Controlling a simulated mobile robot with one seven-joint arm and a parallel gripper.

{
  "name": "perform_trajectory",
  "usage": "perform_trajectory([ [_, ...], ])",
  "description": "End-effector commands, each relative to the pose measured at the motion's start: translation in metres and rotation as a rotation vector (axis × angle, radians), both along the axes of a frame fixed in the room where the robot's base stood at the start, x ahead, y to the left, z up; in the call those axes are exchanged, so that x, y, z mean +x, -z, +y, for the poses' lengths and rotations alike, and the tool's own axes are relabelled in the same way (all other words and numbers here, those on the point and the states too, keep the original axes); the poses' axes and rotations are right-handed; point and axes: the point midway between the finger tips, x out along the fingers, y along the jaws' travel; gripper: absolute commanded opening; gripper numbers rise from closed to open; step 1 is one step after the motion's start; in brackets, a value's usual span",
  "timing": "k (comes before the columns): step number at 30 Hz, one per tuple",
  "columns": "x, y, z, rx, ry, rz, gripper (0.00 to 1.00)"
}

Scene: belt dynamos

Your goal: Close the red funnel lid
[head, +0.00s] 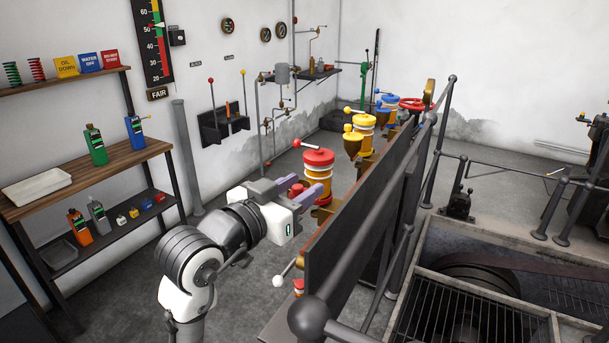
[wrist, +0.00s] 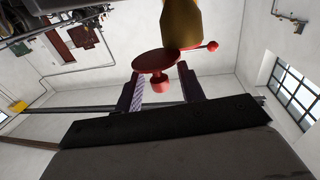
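The red funnel lid (wrist: 155,60) is a flat round disc with a red knob (wrist: 160,84), beside a brass-coloured funnel (wrist: 181,22) in the wrist view. The lid appears swung away from the funnel's mouth. My gripper (wrist: 160,76) is open, with one finger on each side of the knob and gaps showing between. In the head view, my gripper (head: 296,186) is at the left of the red-topped oiler (head: 318,158). A small red part (head: 297,190) shows between the fingers; the funnel is largely hidden there.
A dark panel (head: 365,190) and grey railing (head: 375,185) run close along the right of my gripper. A yellow-topped unit (head: 364,122) and a blue-topped one (head: 389,101) stand farther back. A wooden shelf (head: 95,172) with bottles is at left. Open floor lies between.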

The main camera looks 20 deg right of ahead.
Motion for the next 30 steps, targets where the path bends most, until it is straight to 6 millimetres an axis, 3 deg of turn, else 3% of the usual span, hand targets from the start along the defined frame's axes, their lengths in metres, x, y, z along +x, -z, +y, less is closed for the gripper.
perform_trajectory([
  [6,0.008,0.000,-0.015,0.000,0.000,0.001,0.39],
  [15,0.009,0.001,-0.016,0.000,-0.001,0.000,0.38],
  [24,0.009,0.000,-0.016,0.000,-0.001,0.000,0.00],
  [30,0.009,0.001,-0.016,0.000,0.006,0.000,0.00],
])
